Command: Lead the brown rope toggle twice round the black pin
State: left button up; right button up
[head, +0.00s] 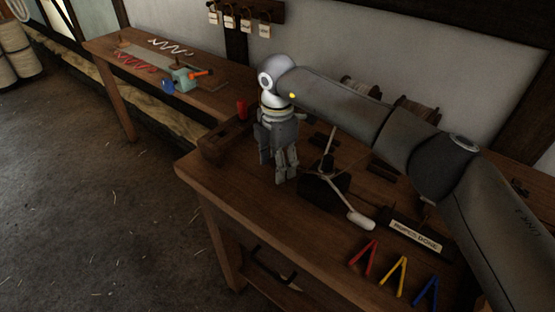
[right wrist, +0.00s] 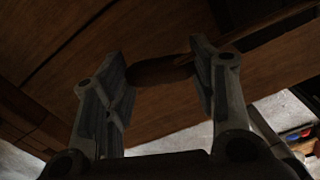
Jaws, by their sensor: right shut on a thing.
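My right gripper (head: 280,168) points down over the front left part of the near bench. In the right wrist view its fingers (right wrist: 158,80) are shut on a dark brown rounded piece, the rope toggle (right wrist: 160,72), which lies across between them. In the head view the toggle is hidden by the fingers. I cannot make out the rope or the black pin clearly. My left gripper is in neither view.
Just right of the gripper is a dark block (head: 322,188) with a pale-handled crank (head: 360,219). A lettered sign (head: 415,235) and red, yellow and blue V-shaped pieces (head: 397,276) lie farther right. A red peg (head: 242,110) stands behind left. Another bench (head: 105,46) is beyond.

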jog(key=shift+f+b, duration=0.6)
jog(key=shift+f, duration=0.6)
jog(key=o, duration=0.8)
jog(key=shift+o, duration=0.2)
jog(key=shift+r, duration=0.1)
